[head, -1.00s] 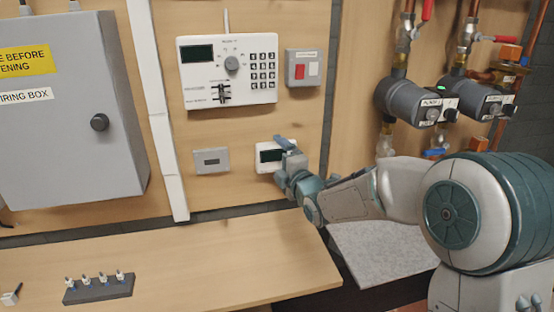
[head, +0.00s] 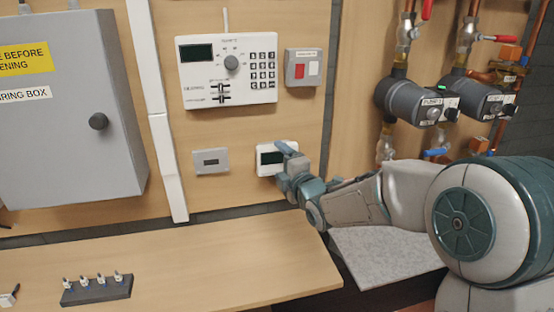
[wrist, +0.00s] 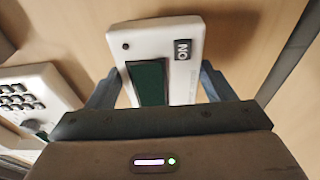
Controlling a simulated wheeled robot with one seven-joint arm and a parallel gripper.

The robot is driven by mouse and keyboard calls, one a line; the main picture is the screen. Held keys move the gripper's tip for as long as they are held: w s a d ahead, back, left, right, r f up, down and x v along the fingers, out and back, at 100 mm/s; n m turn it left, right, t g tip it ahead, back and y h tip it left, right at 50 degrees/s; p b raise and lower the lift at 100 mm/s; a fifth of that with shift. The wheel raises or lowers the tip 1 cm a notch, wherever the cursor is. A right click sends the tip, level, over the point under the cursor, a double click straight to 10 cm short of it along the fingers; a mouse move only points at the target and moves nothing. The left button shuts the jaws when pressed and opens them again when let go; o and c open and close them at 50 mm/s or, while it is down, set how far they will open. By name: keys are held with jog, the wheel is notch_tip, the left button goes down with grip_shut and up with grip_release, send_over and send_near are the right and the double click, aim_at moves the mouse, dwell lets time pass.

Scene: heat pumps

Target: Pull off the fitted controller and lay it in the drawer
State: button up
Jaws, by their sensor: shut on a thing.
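The fitted controller (head: 267,158), a small white box with a dark screen, is at the wall board below the large white control panel. No drawer can be made out in these views.
A small grey plate (head: 211,161) is to the left. A dark block with several small pegs (head: 97,289) lies on the wooden bench (head: 210,260), otherwise mostly clear. Pumps (head: 425,102) are at right.

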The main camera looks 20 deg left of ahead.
jog(key=a+b+v, duration=0.1)
jog(key=b+v, duration=0.2)
jog(key=v, duration=0.3)
jog(key=shift+s+b, duration=0.3)
jog(key=shift+s, duration=0.1)
dwell(0.3)
